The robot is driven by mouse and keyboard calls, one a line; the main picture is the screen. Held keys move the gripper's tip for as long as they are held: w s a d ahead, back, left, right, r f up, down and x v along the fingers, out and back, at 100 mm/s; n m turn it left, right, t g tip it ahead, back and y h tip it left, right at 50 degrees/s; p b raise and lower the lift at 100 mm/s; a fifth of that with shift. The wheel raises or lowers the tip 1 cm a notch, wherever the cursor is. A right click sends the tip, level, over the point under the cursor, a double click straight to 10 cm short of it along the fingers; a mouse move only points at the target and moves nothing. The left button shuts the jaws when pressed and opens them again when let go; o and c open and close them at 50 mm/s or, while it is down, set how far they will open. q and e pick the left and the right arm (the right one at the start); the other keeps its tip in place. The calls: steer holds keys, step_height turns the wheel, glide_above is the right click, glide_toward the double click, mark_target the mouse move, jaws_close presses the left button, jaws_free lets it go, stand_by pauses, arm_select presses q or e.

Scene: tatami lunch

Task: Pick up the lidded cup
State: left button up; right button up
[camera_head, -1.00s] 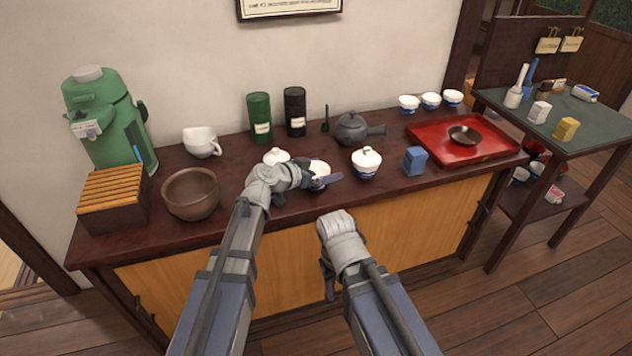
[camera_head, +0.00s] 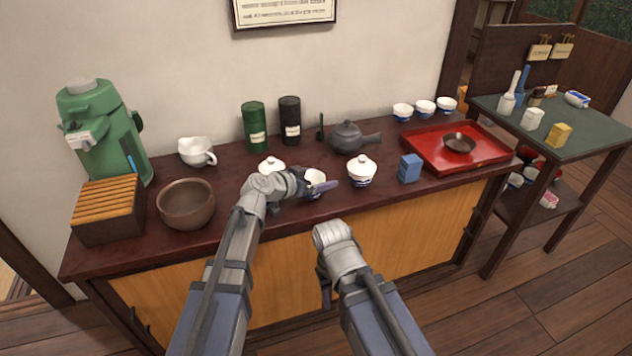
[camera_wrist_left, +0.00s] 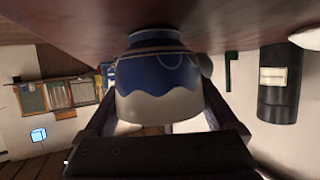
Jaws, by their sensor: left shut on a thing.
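My left gripper (camera_head: 309,187) is shut on a small white-and-blue cup (camera_head: 315,178) near the counter's front middle. In the left wrist view the same cup (camera_wrist_left: 155,88) sits between the two fingers, its blue part close to the counter. I cannot tell whether it touches the counter, or whether a lid is on it. A lidded cup (camera_head: 361,171) with a white lid stands to the right. Another white lidded cup (camera_head: 271,165) stands to the left, partly behind my left arm. My right gripper (camera_head: 326,292) hangs before the counter front, its fingers mostly hidden.
On the dark counter (camera_head: 240,222) a brown bowl (camera_head: 187,205) and a white pitcher (camera_head: 196,152) stand left. A grey teapot (camera_head: 347,136) and canisters (camera_head: 290,120) stand behind. A blue box (camera_head: 410,168) and red tray (camera_head: 486,161) are at right.

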step_height(320, 180, up, 10)
steer(key=p, duration=0.9)
steer(key=shift+p, duration=0.4)
